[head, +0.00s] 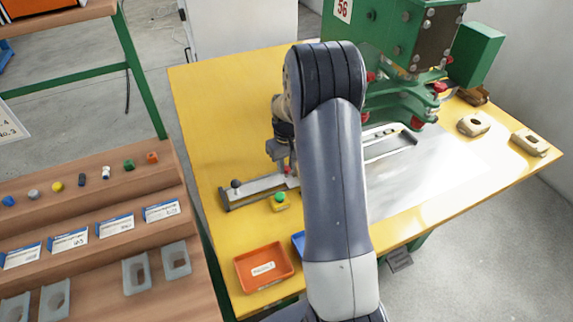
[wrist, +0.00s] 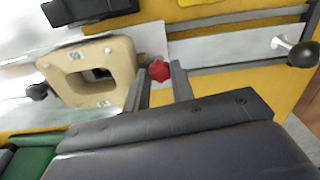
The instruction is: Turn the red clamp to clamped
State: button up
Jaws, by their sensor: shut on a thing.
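The red clamp (wrist: 159,70) is a small red knob between my two fingertips in the wrist view. My gripper (wrist: 161,78) is shut on it. In the head view, my gripper (head: 281,155) is over the metal slide (head: 255,186) on the yellow table, and a bit of the red clamp (head: 290,171) shows just below it. My arm hides part of the slide there. A beige part (wrist: 122,62) with a square opening lies right beside the clamp in the wrist view. I cannot tell whether the clamp is at its clamped position.
A black-knobbed handle (head: 235,184) stands at the slide's left end, with a green button (head: 279,197) in front. An orange tray (head: 243,275) and a blue tray (head: 298,241) are at the front. The green machine (head: 400,40) stands behind; beige parts (head: 482,130) lie at right.

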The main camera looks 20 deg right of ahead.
jog(key=shift+n, duration=0.6)
jog(key=o, duration=1)
